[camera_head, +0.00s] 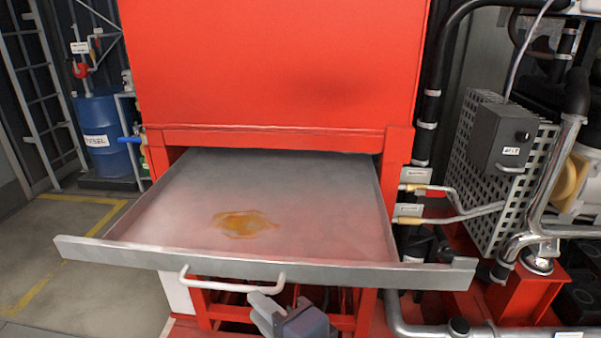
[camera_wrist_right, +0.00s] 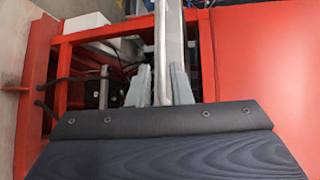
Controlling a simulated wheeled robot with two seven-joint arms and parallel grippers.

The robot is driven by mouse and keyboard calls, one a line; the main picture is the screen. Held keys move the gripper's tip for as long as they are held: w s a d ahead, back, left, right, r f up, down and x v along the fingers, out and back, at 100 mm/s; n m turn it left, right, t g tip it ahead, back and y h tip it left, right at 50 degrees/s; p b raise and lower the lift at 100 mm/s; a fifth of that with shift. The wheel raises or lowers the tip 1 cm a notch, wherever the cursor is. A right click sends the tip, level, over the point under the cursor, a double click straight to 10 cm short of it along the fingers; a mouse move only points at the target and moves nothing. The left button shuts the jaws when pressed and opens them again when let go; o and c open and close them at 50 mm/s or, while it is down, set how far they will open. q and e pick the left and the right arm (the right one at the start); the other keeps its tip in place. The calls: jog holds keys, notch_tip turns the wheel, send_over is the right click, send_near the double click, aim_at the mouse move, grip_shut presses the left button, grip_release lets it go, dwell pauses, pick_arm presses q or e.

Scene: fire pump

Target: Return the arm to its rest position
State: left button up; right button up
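The wide grey metal tray drawer (camera_head: 345,266) is pulled out from under the red tank, with an orange-brown stain on its floor. Its white handle (camera_head: 232,287) is on the front wall. My right gripper (camera_head: 266,307) is just below the handle's right part in the head view. In the right wrist view its two grey fingers (camera_wrist_right: 160,88) stand apart, with the pale handle bar (camera_wrist_right: 161,50) showing between them. I cannot tell whether they touch the bar. My left gripper is not in view.
The red tank (camera_head: 270,70) rises above the tray. Pipes and a perforated guard with a grey box (camera_head: 503,139) stand at the right. A blue diesel drum (camera_head: 105,138) stands at the back left. The floor at left (camera_head: 85,285) is clear.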

jog(key=d+f+n+g+h+p, duration=0.2)
jog(key=d+n+h+p, duration=0.3)
jog(key=d, duration=1.1)
jog(key=s+d+f+n+g+h, duration=0.2)
jog(key=s+d, duration=0.5)
jog(key=d, duration=0.4)
notch_tip(320, 180, down, 2)
jog(key=shift+s+d+f+n+g, duration=0.25)
jog(key=shift+n+g, duration=0.55)
jog(key=shift+g, duration=0.2)
jog(key=shift+p, duration=0.3)
